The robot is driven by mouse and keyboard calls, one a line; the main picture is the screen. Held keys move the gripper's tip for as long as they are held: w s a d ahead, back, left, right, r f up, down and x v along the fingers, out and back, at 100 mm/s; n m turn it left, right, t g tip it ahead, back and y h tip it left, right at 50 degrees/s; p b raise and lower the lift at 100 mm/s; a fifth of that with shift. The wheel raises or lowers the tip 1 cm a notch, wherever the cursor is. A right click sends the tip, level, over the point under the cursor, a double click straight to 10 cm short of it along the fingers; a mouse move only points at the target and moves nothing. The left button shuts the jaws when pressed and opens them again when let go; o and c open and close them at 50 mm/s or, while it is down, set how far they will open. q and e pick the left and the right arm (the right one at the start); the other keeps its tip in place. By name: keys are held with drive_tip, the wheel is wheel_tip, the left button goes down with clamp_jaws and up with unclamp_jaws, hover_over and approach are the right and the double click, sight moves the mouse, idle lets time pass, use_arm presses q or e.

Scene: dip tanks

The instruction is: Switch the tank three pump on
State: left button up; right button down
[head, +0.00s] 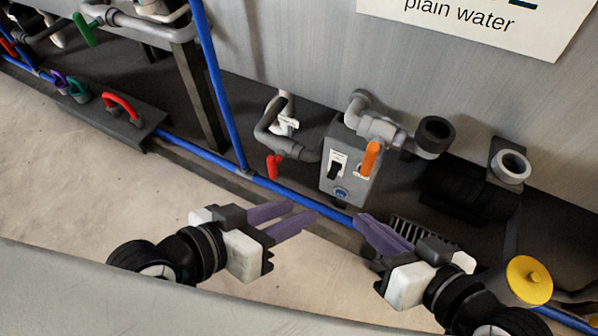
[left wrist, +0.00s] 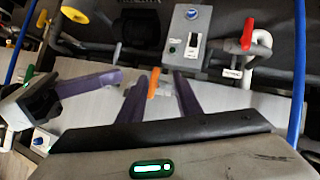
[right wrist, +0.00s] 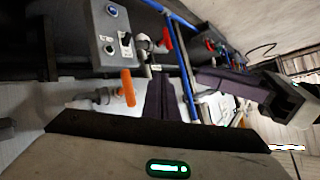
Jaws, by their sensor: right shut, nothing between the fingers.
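A grey pump box (head: 350,168) stands at the foot of the tank wall. A black toggle switch (head: 335,171) sits on a white plate on its front, with a round blue fitting (head: 341,193) below. The box also shows in the left wrist view (left wrist: 178,45) and right wrist view (right wrist: 106,28). The number on the sign (head: 470,18) is cut off; I cannot tell which tank this is. My left gripper (head: 303,211) is open and empty, in front and left of the box. My right gripper (head: 358,218) is shut and empty, below the box. Neither touches the switch.
An orange valve handle (head: 371,157) rises beside the box's right edge. A red handle (head: 274,166) hangs left of it. A blue pipe (head: 290,192) runs along the front edge. A yellow round cap (head: 528,279) is at lower right. The floor at left is clear.

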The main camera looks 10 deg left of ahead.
use_arm(q)
drive_tip(key=shift+a, duration=0.25)
use_arm(e)
drive_tip(key=shift+a, duration=0.3)
